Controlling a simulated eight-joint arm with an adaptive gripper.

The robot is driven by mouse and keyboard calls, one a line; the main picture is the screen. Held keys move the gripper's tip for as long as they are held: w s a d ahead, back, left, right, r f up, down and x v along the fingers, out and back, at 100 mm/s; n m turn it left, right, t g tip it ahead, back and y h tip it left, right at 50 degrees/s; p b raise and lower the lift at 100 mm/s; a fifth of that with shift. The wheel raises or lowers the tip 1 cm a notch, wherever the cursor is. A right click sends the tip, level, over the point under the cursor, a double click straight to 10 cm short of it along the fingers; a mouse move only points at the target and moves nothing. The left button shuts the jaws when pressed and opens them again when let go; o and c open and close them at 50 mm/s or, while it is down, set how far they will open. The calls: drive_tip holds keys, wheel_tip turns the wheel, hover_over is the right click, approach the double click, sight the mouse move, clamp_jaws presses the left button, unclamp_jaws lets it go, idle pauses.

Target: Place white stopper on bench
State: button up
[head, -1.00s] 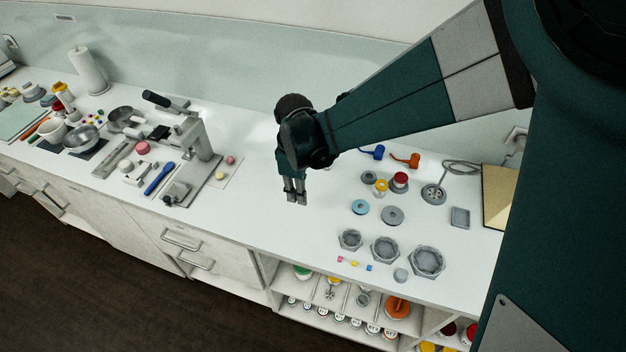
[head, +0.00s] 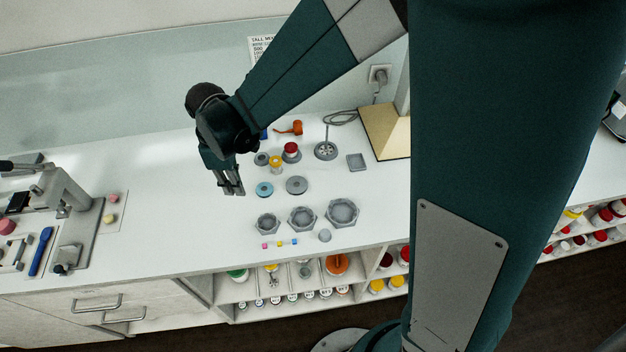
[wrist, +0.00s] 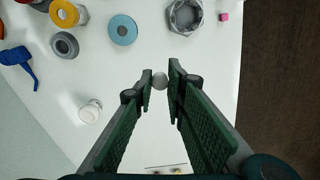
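My gripper (head: 232,190) hangs over the white bench (head: 160,220), left of the blue ring and grey discs in the head view. The stopper cannot be made out in the head view. The height of the tips above the bench is hard to judge.
A blue ring (head: 264,189), grey disc (head: 297,185) and three hexagonal dishes (head: 302,219) lie to the right. A small white jar-like item (wrist: 90,110) stands beside the gripper. A press (head: 75,205) stands far left.

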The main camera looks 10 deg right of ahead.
drive_tip(key=d+m+b, duration=0.1)
drive_tip(key=d+m, duration=0.5)
drive_tip(key=d, duration=1.6)
drive_tip(key=s+d+m+b, duration=0.1)
drive_tip(key=s+d+m, duration=0.2)
drive_tip(key=d, duration=0.6)
drive_tip(key=s+d+m, duration=0.3)
drive_tip(key=s+d, duration=0.1)
drive_tip(key=d, duration=0.6)
drive_tip(key=shift+d+f+b, duration=0.15)
drive_tip(key=shift+d+b, duration=0.05)
drive_tip(key=shift+b, duration=0.15)
drive_tip(key=shift+f, duration=0.1)
drive_tip(key=shift+f+b, duration=0.4)
drive_tip(key=shift+f, duration=2.45)
drive_tip(key=shift+f+b, duration=0.3)
drive_tip(key=shift+f, duration=1.75)
